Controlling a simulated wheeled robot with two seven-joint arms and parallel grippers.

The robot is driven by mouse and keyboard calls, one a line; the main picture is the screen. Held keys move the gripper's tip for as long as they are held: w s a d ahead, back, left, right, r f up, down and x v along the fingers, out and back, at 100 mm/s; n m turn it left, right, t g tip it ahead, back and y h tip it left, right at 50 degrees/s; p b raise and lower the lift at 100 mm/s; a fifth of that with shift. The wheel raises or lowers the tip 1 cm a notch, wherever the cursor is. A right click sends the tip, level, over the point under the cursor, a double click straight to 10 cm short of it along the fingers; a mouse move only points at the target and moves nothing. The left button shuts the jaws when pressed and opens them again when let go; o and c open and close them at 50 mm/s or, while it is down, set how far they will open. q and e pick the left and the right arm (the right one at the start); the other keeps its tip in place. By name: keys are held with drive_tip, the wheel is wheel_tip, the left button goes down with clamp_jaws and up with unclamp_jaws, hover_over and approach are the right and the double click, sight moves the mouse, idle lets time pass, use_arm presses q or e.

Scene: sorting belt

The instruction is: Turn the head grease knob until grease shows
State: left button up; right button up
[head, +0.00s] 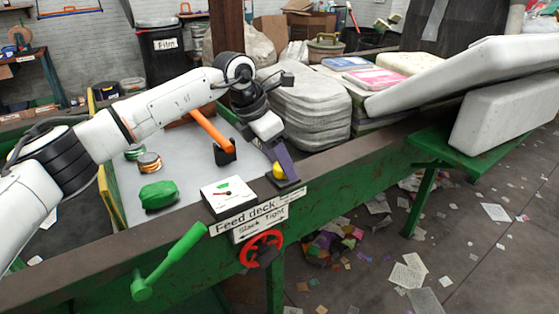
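My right gripper is not in the picture.
A red handwheel (262,249) sits below the "Slack Tight" label. A green lever (165,262) sticks out at the front. An orange-handled tool (210,130), a green lump (158,195) and small tins (149,161) are on the grey deck (190,178). Scraps litter the floor at right.

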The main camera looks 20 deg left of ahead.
use_arm(q)
drive_tip(key=b+v, duration=0.1)
drive_tip(key=v, duration=0.9)
drive_tip(key=shift+r, duration=0.2)
drive_tip(key=shift+s, duration=0.1)
